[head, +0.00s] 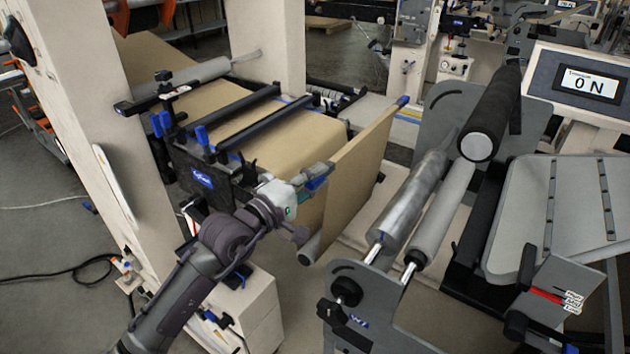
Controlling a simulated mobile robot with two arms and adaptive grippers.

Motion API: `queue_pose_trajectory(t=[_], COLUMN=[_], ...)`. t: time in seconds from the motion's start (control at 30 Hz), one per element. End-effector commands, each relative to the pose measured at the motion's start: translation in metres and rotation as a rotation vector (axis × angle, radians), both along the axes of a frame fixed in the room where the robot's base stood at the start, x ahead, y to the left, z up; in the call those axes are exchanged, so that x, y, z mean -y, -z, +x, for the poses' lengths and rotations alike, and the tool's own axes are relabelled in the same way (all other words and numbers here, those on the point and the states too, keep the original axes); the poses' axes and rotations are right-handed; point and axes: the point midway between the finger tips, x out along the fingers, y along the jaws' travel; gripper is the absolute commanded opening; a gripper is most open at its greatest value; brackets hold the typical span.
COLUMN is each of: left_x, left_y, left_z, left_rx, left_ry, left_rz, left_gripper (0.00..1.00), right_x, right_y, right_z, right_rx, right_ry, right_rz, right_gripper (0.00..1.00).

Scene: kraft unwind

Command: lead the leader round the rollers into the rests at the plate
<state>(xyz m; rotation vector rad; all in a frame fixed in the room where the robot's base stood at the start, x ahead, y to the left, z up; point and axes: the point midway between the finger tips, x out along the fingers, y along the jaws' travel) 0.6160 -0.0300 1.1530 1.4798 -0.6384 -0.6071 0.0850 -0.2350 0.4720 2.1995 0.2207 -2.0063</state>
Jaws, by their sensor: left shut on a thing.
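The brown kraft leader (355,165) runs off the unwind table and hangs as a sheet left of the rollers. A blue end (403,100) shows at its far top corner. My left gripper (306,186) is shut at the near top corner of the leader, with blue showing beside its fingers; the exact grip is partly hidden. To the right are a silver roller (412,195), a grey roller (441,217) and a black roller (493,112). The grey plate (570,200) lies right of them. I cannot clearly make out its rests. My right gripper is not in view.
A roller end (308,250) shows below the hanging sheet. The grey side frame (365,305) with black knobs stands in front of the rollers. A black bracket with a red part (545,297) sits before the plate. A display (592,84) reads "0 N". A cream post (75,110) stands left.

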Motion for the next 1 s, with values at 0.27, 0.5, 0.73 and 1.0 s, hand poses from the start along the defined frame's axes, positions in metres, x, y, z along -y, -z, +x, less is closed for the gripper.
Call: queue_pose_trajectory(t=[0.27,0.5,0.73,1.0], left_x=[0.0,0.0,0.001,0.002], left_y=[-0.008,-0.006,-0.002,-0.003], left_z=[0.0,0.0,0.003,0.003], left_rx=[0.001,0.001,0.0,0.0], left_ry=[0.0,0.0,0.001,0.001], left_rz=[-0.001,-0.001,0.0,0.0], left_gripper=[0.0,0.0,0.0,0.0], right_x=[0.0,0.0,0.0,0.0], right_y=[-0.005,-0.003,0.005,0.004], right_z=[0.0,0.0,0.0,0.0], right_rx=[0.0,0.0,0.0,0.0], right_ry=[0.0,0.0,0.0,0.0], right_rz=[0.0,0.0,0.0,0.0], right_gripper=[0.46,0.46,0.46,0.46])
